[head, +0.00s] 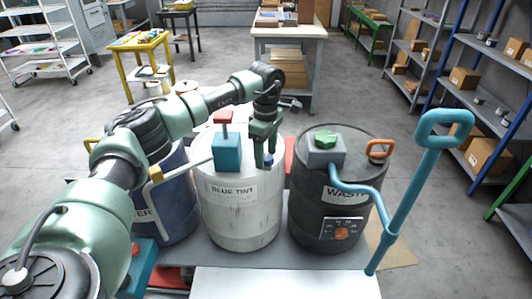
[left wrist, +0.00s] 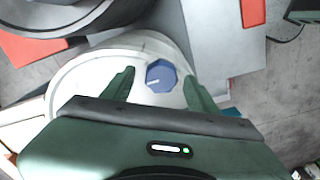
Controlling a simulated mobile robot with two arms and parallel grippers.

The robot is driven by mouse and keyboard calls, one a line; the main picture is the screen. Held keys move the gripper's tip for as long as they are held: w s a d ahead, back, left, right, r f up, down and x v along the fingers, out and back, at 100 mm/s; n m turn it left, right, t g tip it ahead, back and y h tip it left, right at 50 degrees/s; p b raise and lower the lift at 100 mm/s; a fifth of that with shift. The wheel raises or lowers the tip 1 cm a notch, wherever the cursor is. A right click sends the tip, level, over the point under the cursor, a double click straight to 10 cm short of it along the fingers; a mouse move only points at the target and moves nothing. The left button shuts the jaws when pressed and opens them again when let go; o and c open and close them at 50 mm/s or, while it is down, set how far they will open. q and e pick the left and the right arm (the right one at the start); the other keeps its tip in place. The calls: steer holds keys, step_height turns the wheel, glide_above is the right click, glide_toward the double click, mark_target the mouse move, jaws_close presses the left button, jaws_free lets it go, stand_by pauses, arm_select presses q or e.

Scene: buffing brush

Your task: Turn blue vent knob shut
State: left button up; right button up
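The blue vent knob (left wrist: 161,76) is a faceted blue cap with a white mark, on top of the white drum labelled "BLUE TINT" (head: 239,215). In the head view a small part of the knob (head: 268,160) shows beside my left gripper (head: 264,158). In the left wrist view my left gripper (left wrist: 160,88) points down at the drum top with its green fingers apart. One finger is on each side of the knob, with gaps between, so it is not gripped. I cannot tell how far the fingertips are above the lid. My right gripper is not in view.
A teal pump block (head: 227,152) with a red top stands on the same drum, left of my gripper. A dark waste drum (head: 318,210) with a green knob (head: 325,139) and blue hose stands at the right. A blue drum (head: 170,205) stands at the left.

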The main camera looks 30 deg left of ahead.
mark_target(266, 157)
arm_select(q)
step_height(266, 157, up, 8)
steer(key=shift+f+b, duration=0.1)
steer(key=shift+b, duration=0.55)
stand_by(0.3)
